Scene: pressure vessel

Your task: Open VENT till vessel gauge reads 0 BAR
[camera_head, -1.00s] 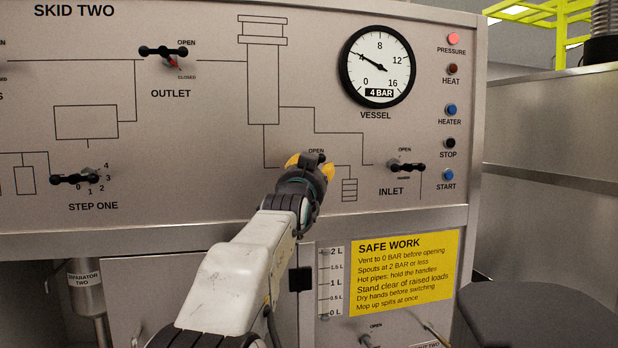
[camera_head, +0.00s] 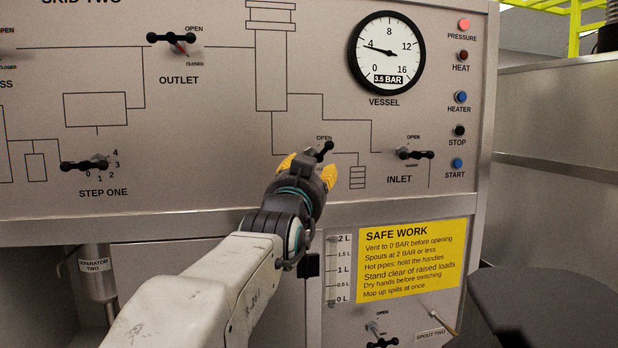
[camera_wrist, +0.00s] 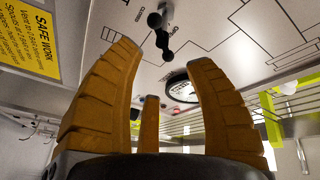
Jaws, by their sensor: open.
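The vessel gauge (camera_head: 387,52) on the panel reads 3.5 BAR in its window; it also shows, partly hidden, in the wrist view (camera_wrist: 180,88). A black valve handle (camera_head: 325,149) shows just past my gripper (camera_head: 308,169), beside an OPEN label. Its name label is hidden behind my gripper, so I cannot read whether it is VENT. The handle slants up to the right. In the wrist view a black handle (camera_wrist: 160,35) stands beyond the spread yellow fingers of my gripper (camera_wrist: 167,55), apart from them. My gripper is open and empty.
The OUTLET handle (camera_head: 171,39) is at upper left, STEP ONE (camera_head: 85,165) at lower left, and the INLET handle (camera_head: 415,154) close to the right of my gripper. Buttons (camera_head: 460,97) line the right edge. A yellow SAFE WORK sign (camera_head: 411,260) is below.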

